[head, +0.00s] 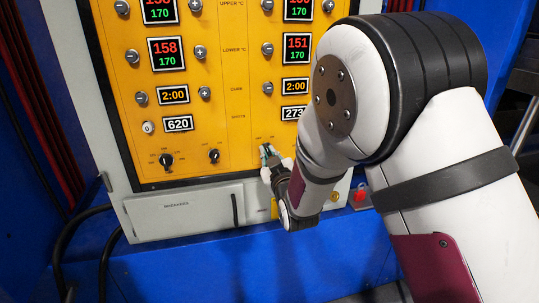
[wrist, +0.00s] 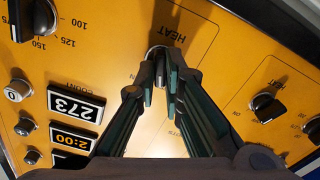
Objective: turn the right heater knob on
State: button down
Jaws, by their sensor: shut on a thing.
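The right heater knob (wrist: 157,51) sits under a HEAT label on the yellow panel and shows in the wrist view between the fingertips. My gripper (wrist: 161,78) is shut on it, with a dark green finger on either side. In the head view my gripper (head: 268,154) reaches the lower right of the panel and covers the knob. The fingers hide most of the knob, so I cannot tell its pointer's setting. The wrist view is turned roughly upside down.
The left heater knob (head: 214,156) and a left dial (head: 166,160) sit left of my gripper. Another dial (wrist: 42,20) is close by in the wrist view. The breakers cover (head: 180,212) is below, and a red button (head: 360,195) is at right.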

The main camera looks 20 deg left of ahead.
jog(key=shift+m+b, duration=0.3)
jog(key=shift+b, duration=0.05)
jog(key=m+b, duration=0.3)
jog(key=shift+w+d+f+b, duration=0.1)
jog(key=shift+f+b, duration=0.05)
jog(key=shift+b, duration=0.25)
jog(key=m+b, duration=0.5)
jog(key=shift+m, duration=0.3)
jog(key=c, duration=1.7)
grip_release()
jog(key=v, duration=1.2)
